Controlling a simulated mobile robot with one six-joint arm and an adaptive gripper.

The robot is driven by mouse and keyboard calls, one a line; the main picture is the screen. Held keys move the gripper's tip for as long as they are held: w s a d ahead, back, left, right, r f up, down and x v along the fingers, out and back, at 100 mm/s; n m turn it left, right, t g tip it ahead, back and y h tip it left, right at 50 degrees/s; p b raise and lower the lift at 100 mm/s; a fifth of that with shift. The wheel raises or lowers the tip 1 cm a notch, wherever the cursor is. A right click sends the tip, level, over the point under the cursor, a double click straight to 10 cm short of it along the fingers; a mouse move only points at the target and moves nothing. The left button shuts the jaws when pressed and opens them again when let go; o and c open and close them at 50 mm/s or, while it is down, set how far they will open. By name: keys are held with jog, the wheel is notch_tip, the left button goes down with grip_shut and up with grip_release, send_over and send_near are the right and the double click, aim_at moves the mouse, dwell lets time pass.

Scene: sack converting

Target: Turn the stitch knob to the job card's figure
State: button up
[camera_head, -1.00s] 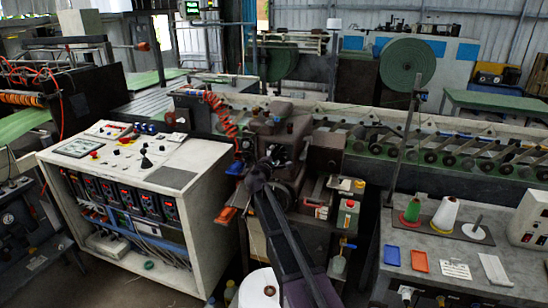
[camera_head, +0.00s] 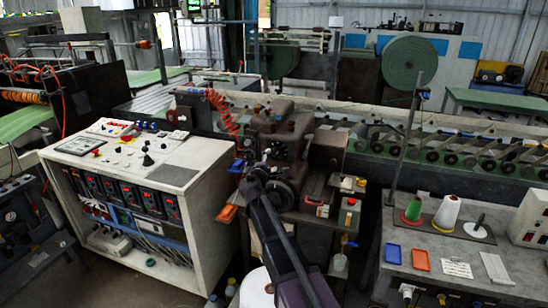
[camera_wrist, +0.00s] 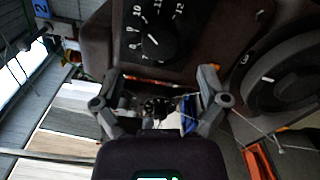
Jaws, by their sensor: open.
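The stitch knob (camera_wrist: 158,36) is a round black dial with white numbers around it, about 7 to 12, and a short white pointer mark. It is on the dark sewing machine head (camera_head: 283,135), at the top of the wrist view. I cannot tell which figure the mark points to. My gripper (camera_wrist: 158,75) is open, its two grey fingers apart just below the knob in the picture, with nothing between the tips. In the head view it is small and partly hidden by my arm. A white printed card (camera_head: 457,268), possibly the job card, lies on the right table, too small to read.
A large dark handwheel (camera_wrist: 288,75) is close right of my gripper. A white control console (camera_head: 130,165) stands left of the machine. Thread cones and coloured trays (camera_head: 420,260) are on the right table (camera_head: 440,290).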

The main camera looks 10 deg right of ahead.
jog(key=v, duration=0.6)
jog(key=shift+s, duration=0.35)
jog(key=shift+a, duration=0.1)
jog(key=s+d+f+m+g, duration=0.9)
jog(key=s+d+f+m, duration=0.15)
jog(key=s, duration=0.25)
jog(key=s+a+f+m+g+y, duration=0.1)
jog(key=s+f+m+g+y, duration=0.1)
jog(key=s, duration=0.7)
jog(key=s+a+f+m+g+y, duration=0.2)
jog(key=s+f+m+g+y, duration=0.1)
jog(key=s+f+y, duration=0.3)
jog(key=s+g, duration=0.1)
jog(key=s, duration=0.1)
jog(key=shift+s+g, duration=0.4)
jog(key=shift+a+f+m, duration=0.1)
jog(key=shift+a+m, duration=0.05)
jog(key=shift+m, duration=0.1)
